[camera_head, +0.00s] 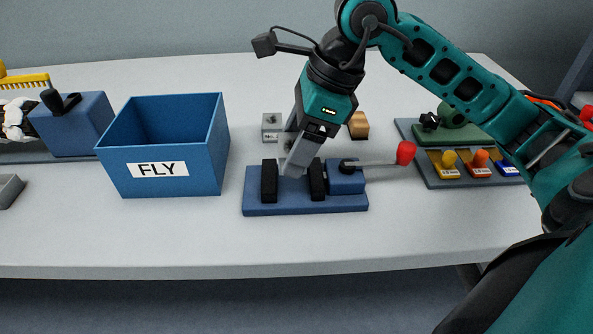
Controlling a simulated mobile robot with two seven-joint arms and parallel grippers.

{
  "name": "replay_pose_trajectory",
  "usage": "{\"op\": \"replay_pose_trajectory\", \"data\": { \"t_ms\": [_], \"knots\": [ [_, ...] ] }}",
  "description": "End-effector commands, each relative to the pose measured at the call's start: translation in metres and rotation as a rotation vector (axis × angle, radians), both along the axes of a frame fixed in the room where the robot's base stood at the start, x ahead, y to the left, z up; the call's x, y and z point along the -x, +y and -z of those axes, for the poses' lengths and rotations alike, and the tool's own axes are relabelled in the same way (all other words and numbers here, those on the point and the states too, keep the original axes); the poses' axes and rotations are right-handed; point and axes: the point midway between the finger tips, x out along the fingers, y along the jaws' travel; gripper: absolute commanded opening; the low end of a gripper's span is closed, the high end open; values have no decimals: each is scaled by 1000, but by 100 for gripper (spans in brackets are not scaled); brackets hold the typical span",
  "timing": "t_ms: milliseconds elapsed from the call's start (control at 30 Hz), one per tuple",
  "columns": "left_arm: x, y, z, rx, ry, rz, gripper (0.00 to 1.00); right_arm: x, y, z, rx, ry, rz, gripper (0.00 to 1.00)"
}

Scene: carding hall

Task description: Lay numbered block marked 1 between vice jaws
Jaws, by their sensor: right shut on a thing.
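The vice (258,209) has a blue base, two dark upright jaws and a lever with a red knob (405,153) pointing right. My right gripper (293,160) reaches down over the vice, its fingertips at the gap between the jaws. It is shut on a small grey block (286,146), mostly hidden by the fingers; I cannot read its number. I cannot tell whether the block touches the jaws or the base. Another grey block (272,121) with a small label stands behind the vice; its number is too small to read. My left gripper is not in view.
A blue open box (112,172) marked FLY stands left of the vice. A tray (443,184) with coloured labelled pieces lies right, near the lever. A wooden piece (358,127) stands behind the vice. The table front (200,240) is clear.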

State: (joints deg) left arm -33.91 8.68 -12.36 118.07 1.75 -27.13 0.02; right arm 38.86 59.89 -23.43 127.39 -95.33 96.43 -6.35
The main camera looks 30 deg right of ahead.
Motion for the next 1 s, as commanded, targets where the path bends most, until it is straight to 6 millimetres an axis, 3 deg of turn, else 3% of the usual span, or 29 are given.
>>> {"op": "replay_pose_trajectory", "data": {
  "t_ms": [400, 833, 867, 1000],
  "knots": [
    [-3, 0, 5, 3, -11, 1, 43, 0, 0, 44, -1, -1, 1, 12],
    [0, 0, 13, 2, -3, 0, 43, 0, 0, 50, -1, -3, 1, 12],
    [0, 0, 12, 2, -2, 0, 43, 0, 0, 49, 0, -1, 0, 71],
    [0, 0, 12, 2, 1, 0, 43, 0, 0, 48, 0, -1, 0, 84]
  ]
}}
